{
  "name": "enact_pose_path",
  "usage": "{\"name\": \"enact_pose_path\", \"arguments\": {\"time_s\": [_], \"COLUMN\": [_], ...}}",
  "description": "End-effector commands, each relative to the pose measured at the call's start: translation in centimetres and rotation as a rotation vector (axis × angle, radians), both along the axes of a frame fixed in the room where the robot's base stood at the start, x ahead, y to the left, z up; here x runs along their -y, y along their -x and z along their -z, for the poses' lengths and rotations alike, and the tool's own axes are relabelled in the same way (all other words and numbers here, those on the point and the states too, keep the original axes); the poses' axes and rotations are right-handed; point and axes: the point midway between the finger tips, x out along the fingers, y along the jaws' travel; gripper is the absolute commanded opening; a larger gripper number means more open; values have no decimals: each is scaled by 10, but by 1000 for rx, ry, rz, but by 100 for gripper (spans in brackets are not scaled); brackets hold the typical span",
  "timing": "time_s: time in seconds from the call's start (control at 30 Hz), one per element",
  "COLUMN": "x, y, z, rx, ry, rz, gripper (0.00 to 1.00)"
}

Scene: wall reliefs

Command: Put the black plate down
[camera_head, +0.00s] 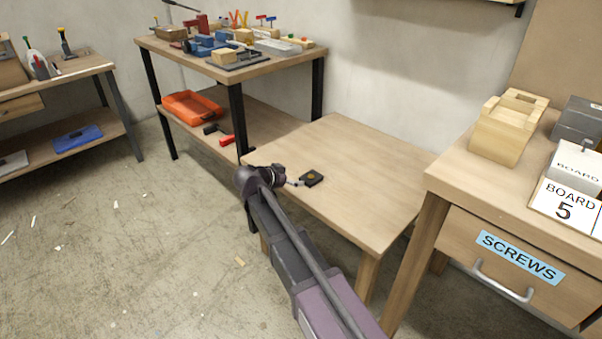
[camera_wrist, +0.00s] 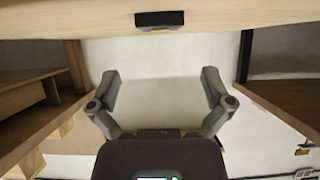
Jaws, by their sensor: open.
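The black plate (camera_head: 311,178) is a small dark square with a brownish-yellow spot on top. It lies on the low wooden table (camera_head: 355,165), near its left front edge. It also shows at the top of the wrist view as a dark block (camera_wrist: 160,19) with a yellowish strip. My gripper (camera_head: 294,183) is just left of the plate, at the table's edge. In the wrist view my gripper (camera_wrist: 161,82) has its fingers wide apart with nothing between them. A gap shows between the fingertips and the plate.
A workbench with a SCREWS drawer (camera_head: 515,262) stands at the right, holding a wooden box (camera_head: 505,125). Most of the low table is bare.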

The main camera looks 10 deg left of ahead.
Motion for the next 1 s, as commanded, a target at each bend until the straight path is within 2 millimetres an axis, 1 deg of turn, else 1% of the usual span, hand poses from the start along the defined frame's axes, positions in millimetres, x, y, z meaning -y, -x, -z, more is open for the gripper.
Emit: {"name": "enact_pose_path", "arguments": {"time_s": [0.03,0.1,0.3,1.0], "x": [-5,-9,-18,-20], "y": [7,13,24,26], "z": [-7,-11,-18,-18], "rx": [0,0,1,-1], "ry": [0,0,1,1], "rz": [-2,-2,-1,0], "gripper": [100,100,100,100]}}
